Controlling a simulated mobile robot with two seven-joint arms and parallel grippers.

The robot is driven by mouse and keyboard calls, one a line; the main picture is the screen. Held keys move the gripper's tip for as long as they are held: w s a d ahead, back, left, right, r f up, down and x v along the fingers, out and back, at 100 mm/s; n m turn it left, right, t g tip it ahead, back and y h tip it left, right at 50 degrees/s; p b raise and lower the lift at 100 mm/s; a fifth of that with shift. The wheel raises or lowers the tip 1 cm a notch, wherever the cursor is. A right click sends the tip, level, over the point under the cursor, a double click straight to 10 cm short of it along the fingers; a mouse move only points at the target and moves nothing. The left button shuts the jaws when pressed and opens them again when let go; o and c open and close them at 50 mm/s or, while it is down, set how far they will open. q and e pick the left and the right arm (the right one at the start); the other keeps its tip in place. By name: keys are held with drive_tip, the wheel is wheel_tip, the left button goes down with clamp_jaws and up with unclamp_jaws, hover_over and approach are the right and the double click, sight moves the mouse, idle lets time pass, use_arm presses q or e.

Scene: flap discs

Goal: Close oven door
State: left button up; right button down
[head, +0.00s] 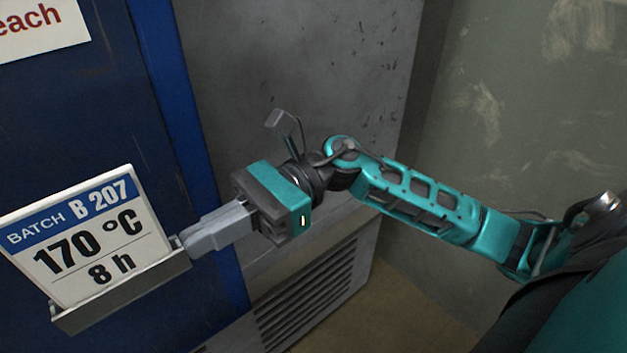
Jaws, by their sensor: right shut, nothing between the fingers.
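The oven door (95,115) is the dark blue panel filling the left of the head view, with a brighter blue strip (178,95) along its right side. I cannot tell whether it is fully closed or ajar. My right gripper (190,241) comes in from the right with its grey fingers shut and empty. Its fingertips are at the right end of the metal card holder (135,291) in front of the blue panel; I cannot tell whether they touch it. My left gripper is out of view.
A white card (95,240) reading "BATCH B 207, 170 °C, 8 h" sits in the holder. A grey metal panel (300,60) stands right of the blue strip, with a vent grille (310,300) below. A stained wall (530,110) is at the right, with brownish floor (415,315) below.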

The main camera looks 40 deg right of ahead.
sight(161, 262)
drive_tip(key=a, duration=0.5)
drive_tip(key=shift+s, duration=0.2)
drive_tip(key=shift+a, duration=0.25)
drive_tip(key=shift+s, duration=0.1)
drive_tip(key=shift+b, duration=0.3)
